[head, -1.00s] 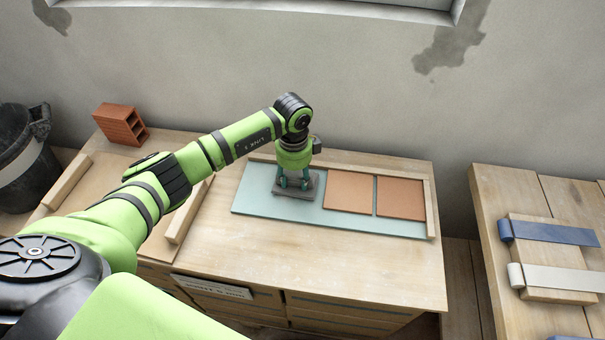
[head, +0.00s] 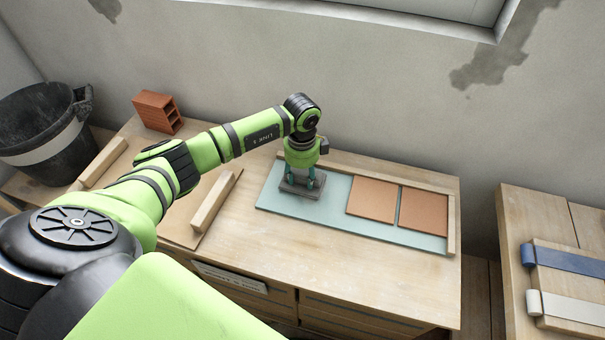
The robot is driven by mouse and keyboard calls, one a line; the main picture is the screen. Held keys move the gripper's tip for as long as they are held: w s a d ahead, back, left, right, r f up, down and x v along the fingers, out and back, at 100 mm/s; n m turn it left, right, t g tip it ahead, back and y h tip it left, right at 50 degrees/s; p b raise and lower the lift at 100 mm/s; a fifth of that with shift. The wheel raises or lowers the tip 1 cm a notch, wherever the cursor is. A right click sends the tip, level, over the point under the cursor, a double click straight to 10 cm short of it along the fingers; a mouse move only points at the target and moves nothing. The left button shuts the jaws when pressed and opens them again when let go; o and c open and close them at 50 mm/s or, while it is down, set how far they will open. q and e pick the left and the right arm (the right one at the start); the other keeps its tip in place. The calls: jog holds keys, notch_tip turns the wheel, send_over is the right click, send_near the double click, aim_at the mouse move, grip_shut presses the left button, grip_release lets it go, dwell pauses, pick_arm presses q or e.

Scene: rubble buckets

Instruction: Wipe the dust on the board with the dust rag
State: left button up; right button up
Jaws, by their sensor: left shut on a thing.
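A pale blue-green board (head: 335,222) lies on the wooden bench, with wooden strips along its back and right edges. Two flat terracotta tiles, one nearer the middle (head: 372,198) and one at the right (head: 423,211), lie on its right part. My left gripper (head: 301,184) points down over the board's left part and is shut on a grey dust rag (head: 298,191). The rag seems to rest on the board; its underside is hidden. I cannot make out any dust on the board. My right gripper is not in view.
A red hollow brick (head: 158,112) stands at the bench's back left, beside a black bucket (head: 35,130). Wooden bars (head: 215,202) lie left of the board. Another wooden table (head: 515,265) with blue and white strips stands at the right. Bare bench top (head: 350,275) lies in front of the board.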

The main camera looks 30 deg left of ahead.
aim_at(319, 178)
pick_arm(q)
jog(key=shift+f+b, duration=0.4)
jog(key=shift+f, duration=0.2)
dwell(0.4)
jog(key=shift+w+d+f, duration=0.1)
jog(key=shift+w+d, duration=0.15)
jog(key=shift+d, duration=0.9)
jog(key=shift+w+d, duration=0.2)
jog(key=shift+d, duration=0.95)
jog(key=shift+w+r+p, duration=0.1)
jog(key=shift+r+p, duration=0.6)
jog(key=shift+r, duration=0.05)
